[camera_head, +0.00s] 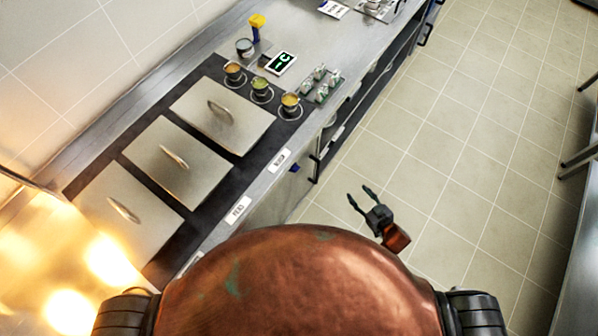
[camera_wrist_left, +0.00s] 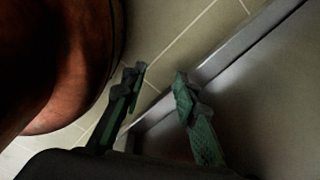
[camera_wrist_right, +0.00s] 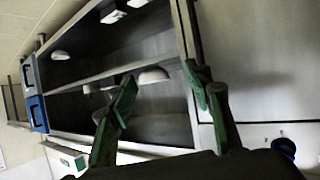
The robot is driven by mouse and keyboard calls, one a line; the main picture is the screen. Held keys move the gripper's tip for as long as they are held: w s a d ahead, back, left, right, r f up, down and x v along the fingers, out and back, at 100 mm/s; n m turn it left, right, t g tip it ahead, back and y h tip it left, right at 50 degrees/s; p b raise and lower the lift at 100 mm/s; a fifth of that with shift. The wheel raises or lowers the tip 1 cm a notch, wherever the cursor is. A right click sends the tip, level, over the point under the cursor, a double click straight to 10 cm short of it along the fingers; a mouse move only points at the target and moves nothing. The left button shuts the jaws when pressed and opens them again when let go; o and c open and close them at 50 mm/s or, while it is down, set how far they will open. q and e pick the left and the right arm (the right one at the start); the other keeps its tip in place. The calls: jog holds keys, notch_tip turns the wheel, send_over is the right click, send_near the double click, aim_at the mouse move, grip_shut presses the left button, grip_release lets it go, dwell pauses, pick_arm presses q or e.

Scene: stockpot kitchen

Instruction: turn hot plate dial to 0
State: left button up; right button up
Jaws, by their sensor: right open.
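A dark blue round knob (camera_wrist_right: 285,148), likely the hot plate dial, sits on a pale panel at the lower right of the right wrist view. A small dark blue knob (camera_head: 295,168) also shows on the counter's front in the head view. Its pointer and setting are too small to read. My right gripper (camera_head: 360,194) is open and empty over the floor, right of the counter front and apart from the knob. It also shows in the right wrist view (camera_wrist_right: 160,84). My left gripper (camera_wrist_left: 159,75) is open and empty beside a metal edge in the left wrist view; the head view does not show it.
The steel counter holds lidded wells (camera_head: 222,114), several small pots (camera_head: 261,90), a green-lit display (camera_head: 281,62) and a yellow-topped item (camera_head: 257,21). Open shelves (camera_wrist_right: 150,90) lie under the counter. The tiled floor (camera_head: 450,130) to the right is clear.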

jog(key=w+a+r+n+y+b, duration=0.2)
jog(key=w+a+r+y, duration=0.1)
jog(key=a+r, duration=0.35)
jog(key=n+g+y+b, duration=0.2)
jog(key=n+y+b, duration=0.15)
jog(key=y, duration=0.35)
send_near(298, 170)
jog(key=w+a, duration=0.1)
jog(key=shift+n, duration=0.55)
jog(key=x, duration=0.7)
jog(key=shift+a+f+b, duration=0.1)
jog(key=shift+f+b, duration=0.2)
jog(key=shift+b, duration=0.05)
jog(key=shift+w+a, duration=0.25)
jog(key=shift+a, duration=0.2)
pick_arm(q)
jog(key=s+f, duration=0.3)
jog(key=f, duration=0.4)
jog(key=shift+s+d+f+g, duration=0.15)
jog(key=shift+f+g, duration=0.15)
jog(key=shift+f, duration=0.05)
pick_arm(e)
jog(key=shift+c, duration=0.6)
jog(key=c, duration=1)
